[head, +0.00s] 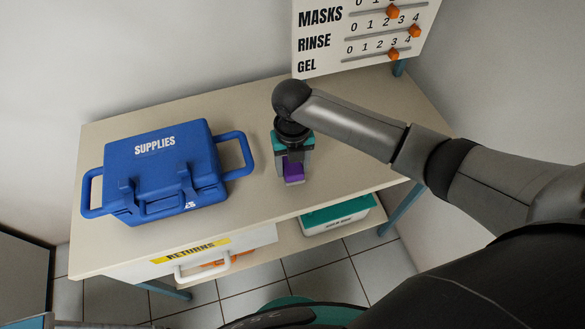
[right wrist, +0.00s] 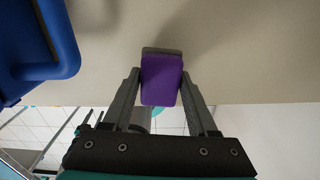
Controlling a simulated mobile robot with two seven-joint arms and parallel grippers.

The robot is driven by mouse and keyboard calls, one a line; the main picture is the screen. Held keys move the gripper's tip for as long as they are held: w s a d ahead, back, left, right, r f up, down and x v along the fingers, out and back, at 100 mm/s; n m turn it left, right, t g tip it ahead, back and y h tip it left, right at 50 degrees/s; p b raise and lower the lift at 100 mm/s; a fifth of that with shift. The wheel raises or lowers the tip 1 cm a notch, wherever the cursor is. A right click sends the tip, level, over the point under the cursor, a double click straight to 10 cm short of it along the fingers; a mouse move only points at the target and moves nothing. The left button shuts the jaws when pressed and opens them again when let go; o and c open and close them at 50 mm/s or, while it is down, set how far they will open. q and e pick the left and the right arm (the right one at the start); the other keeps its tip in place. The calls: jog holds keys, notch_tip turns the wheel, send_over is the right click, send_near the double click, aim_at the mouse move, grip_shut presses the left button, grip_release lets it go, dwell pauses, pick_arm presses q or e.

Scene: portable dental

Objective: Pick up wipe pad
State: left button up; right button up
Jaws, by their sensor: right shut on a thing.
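The wipe pad appears to be the purple block (right wrist: 161,80) with a grey edge, seen in the right wrist view between the fingers. In the head view the purple block (head: 292,168) shows below my right gripper (head: 292,165), over the tabletop. My right gripper (right wrist: 161,92) is shut on it, with one finger against each side. I cannot tell whether the block touches the table. My left gripper is not in view.
A blue SUPPLIES case (head: 165,165) with side handles stands left on the table (head: 255,100). A RETURNS drawer (head: 190,255) hangs below the front edge. A teal and white box (head: 338,214) sits on the lower shelf. A slider board (head: 355,40) stands behind.

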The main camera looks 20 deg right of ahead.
aim_at(292, 165)
notch_tip(292, 165, up, 17)
jog(key=p, duration=0.2)
jog(key=shift+p, duration=0.4)
